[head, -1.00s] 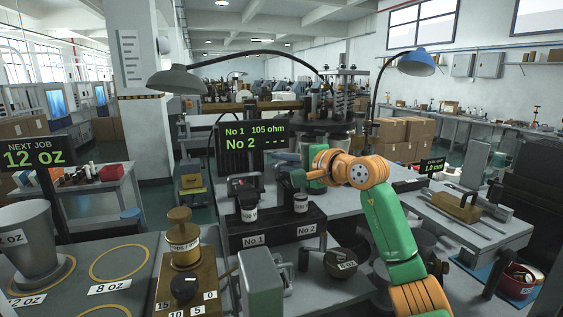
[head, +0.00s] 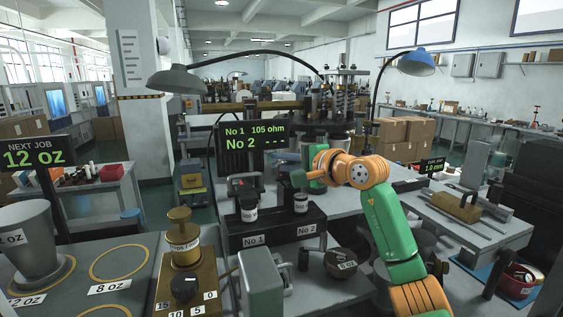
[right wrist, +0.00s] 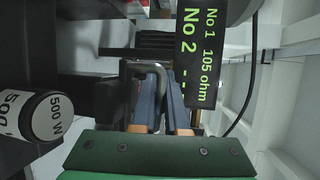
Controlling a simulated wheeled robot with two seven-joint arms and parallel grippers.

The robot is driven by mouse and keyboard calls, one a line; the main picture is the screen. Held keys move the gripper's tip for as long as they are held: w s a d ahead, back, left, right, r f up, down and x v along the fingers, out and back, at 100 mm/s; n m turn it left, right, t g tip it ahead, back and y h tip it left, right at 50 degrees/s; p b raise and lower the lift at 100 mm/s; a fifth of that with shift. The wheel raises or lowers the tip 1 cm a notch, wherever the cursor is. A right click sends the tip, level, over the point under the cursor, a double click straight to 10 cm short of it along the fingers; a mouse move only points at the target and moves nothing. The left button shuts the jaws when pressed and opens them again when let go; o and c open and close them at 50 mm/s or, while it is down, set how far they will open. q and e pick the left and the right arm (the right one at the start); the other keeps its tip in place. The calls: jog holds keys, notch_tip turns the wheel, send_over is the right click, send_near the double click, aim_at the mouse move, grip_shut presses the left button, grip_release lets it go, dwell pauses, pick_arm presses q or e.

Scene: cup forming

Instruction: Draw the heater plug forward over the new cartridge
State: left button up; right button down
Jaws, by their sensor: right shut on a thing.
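In the head view the new cartridge (head: 301,202), white-banded with a dark top, stands upright at the No 2 place of the black stand (head: 275,233). In the right wrist view a cartridge marked 500 W (right wrist: 45,115) lies to the left of the fingers. My right gripper (head: 299,179) is just above and behind the No 2 cartridge. In the wrist view its two fingers (right wrist: 160,78) are shut on the dark bent handle of the heater plug (right wrist: 132,68). The plug's body is mostly hidden. My left gripper is not in view.
The No 1 cartridge (head: 249,213) stands left on the same stand, under a dark plug with a handle (head: 243,184). The display (head: 253,137) behind reads No 1 105 ohm, with dashes for No 2.

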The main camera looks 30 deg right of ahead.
aim_at(289, 179)
jog(key=shift+s+f, duration=0.1)
jog(key=s+b, duration=0.2)
jog(key=s, duration=0.1)
jog(key=shift+s+a+f+b, duration=0.1)
jog(key=shift+a+f+b, duration=0.05)
jog(key=shift+a+b, duration=0.25)
jog(key=shift+s+a+r, duration=0.1)
jog(key=shift+s+r, duration=0.15)
jog(key=shift+s, duration=0.1)
jog(key=c, duration=1.2)
grip_release()
jog(key=shift+w, duration=0.1)
